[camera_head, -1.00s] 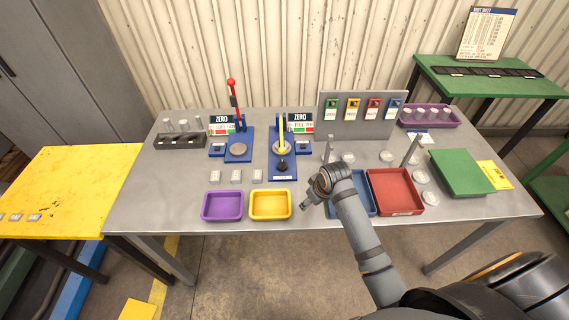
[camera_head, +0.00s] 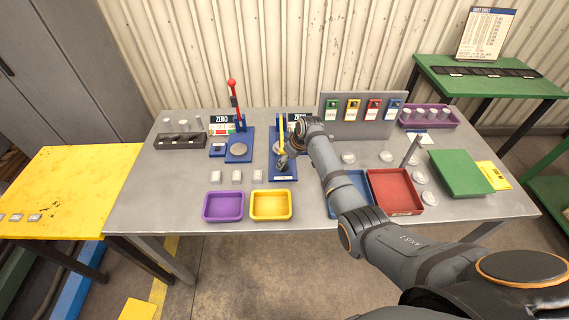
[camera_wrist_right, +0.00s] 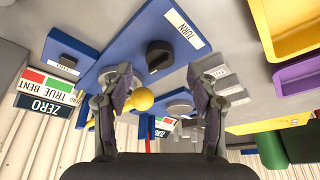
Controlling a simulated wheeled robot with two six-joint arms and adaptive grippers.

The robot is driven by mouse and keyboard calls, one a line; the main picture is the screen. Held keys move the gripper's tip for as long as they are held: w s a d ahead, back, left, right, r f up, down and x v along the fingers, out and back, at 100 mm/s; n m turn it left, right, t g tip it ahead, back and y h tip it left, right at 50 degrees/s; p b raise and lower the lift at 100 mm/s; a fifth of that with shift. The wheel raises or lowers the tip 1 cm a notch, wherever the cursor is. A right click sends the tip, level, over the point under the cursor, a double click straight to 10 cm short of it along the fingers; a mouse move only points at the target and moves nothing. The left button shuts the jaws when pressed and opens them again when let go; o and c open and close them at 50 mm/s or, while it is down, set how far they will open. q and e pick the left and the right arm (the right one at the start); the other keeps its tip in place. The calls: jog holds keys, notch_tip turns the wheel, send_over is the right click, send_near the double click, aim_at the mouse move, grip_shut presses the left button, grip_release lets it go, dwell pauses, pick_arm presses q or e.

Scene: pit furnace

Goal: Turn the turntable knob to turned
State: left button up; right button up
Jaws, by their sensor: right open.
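The turntable knob (camera_wrist_right: 160,56) is a black dial with a pointer ridge on a blue base plate (camera_wrist_right: 190,15); the plate has a TURN label beside the knob. In the wrist view my right gripper (camera_wrist_right: 160,78) is open, with its two fingers on either side below the knob and nothing between them but the view of the plate. The knob appears just ahead of the fingertips; I cannot see contact. In the head view the right gripper (camera_head: 285,160) is over the front of the blue plate (camera_head: 283,178) and largely hides the knob. My left gripper is not in view.
A yellow ball-topped post (camera_wrist_right: 141,99) stands close to the gripper fingers. A second blue fixture (camera_head: 240,155) with a red lever (camera_head: 233,90) is to the left. Purple (camera_head: 223,206) and yellow (camera_head: 270,206) trays lie in front.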

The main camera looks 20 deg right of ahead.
aim_at(285, 167)
jog(key=shift+x, duration=2)
jog(key=c, duration=1.2)
